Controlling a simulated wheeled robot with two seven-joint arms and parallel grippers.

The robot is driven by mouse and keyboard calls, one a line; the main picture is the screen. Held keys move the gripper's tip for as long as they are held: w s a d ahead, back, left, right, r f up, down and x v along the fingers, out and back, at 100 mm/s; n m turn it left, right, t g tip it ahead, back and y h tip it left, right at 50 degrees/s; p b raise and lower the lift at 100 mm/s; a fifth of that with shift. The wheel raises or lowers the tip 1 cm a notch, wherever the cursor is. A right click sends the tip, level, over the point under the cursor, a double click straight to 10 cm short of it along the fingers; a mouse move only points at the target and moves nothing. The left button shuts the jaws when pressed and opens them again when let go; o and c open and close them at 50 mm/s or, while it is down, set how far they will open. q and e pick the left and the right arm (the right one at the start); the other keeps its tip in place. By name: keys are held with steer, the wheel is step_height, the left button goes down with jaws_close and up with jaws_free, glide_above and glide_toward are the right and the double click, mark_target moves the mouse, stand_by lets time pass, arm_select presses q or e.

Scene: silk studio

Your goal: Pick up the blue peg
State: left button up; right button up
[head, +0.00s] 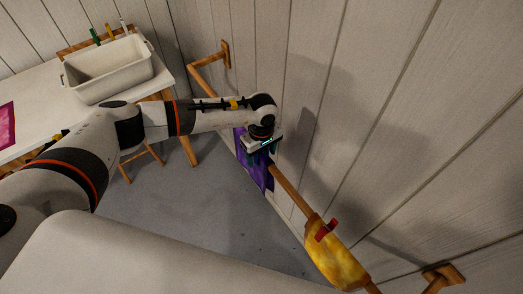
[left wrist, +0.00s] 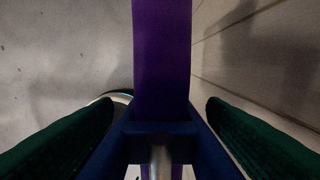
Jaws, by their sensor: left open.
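The blue peg (left wrist: 160,128) is in the middle of the left wrist view, clipped over a strip of purple silk. In the head view my gripper hides it. My left gripper (head: 262,150) is at the wooden rail, over the purple silk (head: 258,176). It is open. Its two dark green fingers stand on either side of the blue peg, with visible gaps. The purple silk (left wrist: 162,60) also runs up the left wrist view from the peg. My right gripper is not in view.
The wooden rail (head: 287,189) runs along the pale plank wall. A yellow silk (head: 338,262) with a red peg (head: 327,230) hangs on it nearer me. A white table (head: 40,90) with a grey tub (head: 108,76) stands at the left. Bare floor lies below.

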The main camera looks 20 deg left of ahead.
arm_select(q)
steer(key=c, duration=1)
steer(key=shift+r, duration=0.1)
steer(key=shift+c, duration=0.2)
step_height(320, 180, up, 9)
steer(key=b, duration=0.2)
steer(key=shift+b, duration=0.4)
steer(key=shift+r, duration=0.45)
